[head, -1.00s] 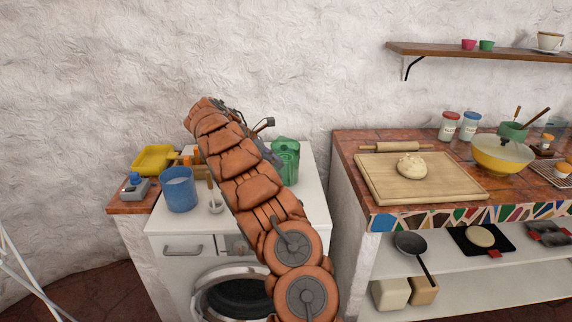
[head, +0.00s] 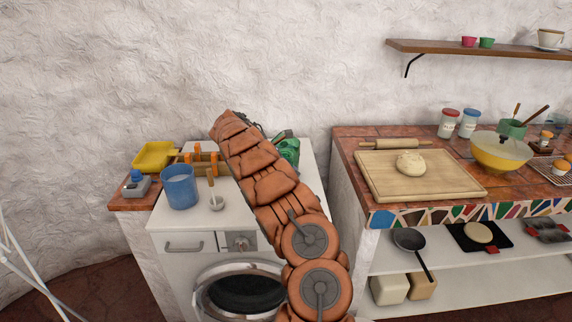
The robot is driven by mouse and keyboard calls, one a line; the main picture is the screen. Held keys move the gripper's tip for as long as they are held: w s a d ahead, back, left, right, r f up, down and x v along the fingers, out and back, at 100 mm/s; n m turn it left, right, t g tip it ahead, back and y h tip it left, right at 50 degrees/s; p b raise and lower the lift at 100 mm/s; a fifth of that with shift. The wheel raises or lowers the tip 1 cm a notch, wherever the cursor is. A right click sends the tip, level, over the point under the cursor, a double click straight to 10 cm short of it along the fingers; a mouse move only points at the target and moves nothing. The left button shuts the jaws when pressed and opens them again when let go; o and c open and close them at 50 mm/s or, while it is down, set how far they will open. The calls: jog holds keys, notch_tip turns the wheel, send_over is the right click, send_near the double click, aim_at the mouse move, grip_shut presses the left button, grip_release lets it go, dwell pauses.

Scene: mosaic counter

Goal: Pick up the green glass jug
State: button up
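The green glass jug (head: 291,152) stands on the white washing machine top, just right of my orange arm. My arm hides part of it. My gripper (head: 281,135) is at the far end of the arm, mostly hidden behind the arm's links. A small dark piece of it shows at the upper part of the jug. I cannot tell whether it touches the jug or whether its fingers are open or shut.
The tiled counter (head: 346,149) on the right holds a cutting board (head: 450,183) with dough.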

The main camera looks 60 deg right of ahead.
aim_at(291, 159)
grip_shut()
jog(key=shift+r, duration=0.25)
dwell(0.6)
jog(key=shift+w+r+b, duration=0.1)
jog(key=shift+r+b, duration=0.45)
jog(key=shift+r, duration=1.1)
jog(key=s+a+r+b, duration=0.1)
jog(key=s+a+b, duration=0.2)
jog(key=a, duration=1.2)
jog(key=shift+s+a+r+b, duration=0.2)
jog(key=shift+s+b, duration=0.15)
jog(key=shift+s, duration=0.35)
